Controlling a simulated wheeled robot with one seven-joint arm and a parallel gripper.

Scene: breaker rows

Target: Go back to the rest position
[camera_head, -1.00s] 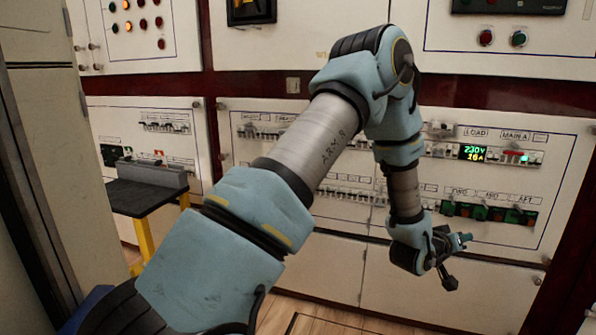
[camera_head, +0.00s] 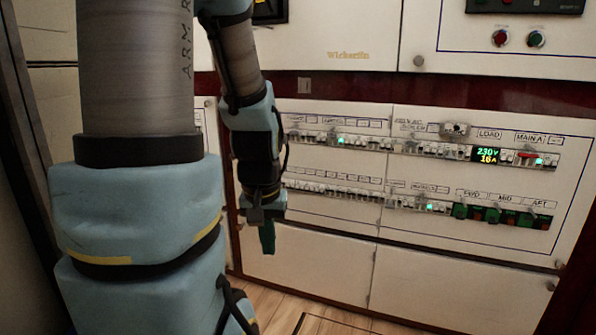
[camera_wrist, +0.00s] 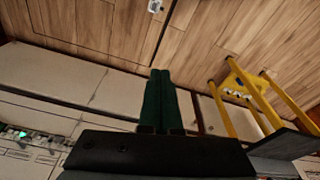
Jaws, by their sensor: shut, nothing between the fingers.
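My gripper (camera_head: 267,238) hangs pointing down in front of the breaker panel (camera_head: 330,228), left of the picture's middle in the head view. Its green fingers (camera_wrist: 160,100) lie side by side in the wrist view, shut with nothing between them. It is apart from the panel's switches as far as I can tell. The panel carries two rows of breakers, several lit green, and a display (camera_head: 486,154) reading 230V and 16A. My arm's thick links fill the left of the head view and hide the panel's left part.
The wooden floor (camera_wrist: 120,30) is clear below the gripper. A yellow-legged stand (camera_wrist: 225,115) shows at right in the wrist view. Upper cabinets with a red and a green button (camera_head: 536,39) are above the panel. Pale lower cabinet doors (camera_head: 310,262) run beneath it.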

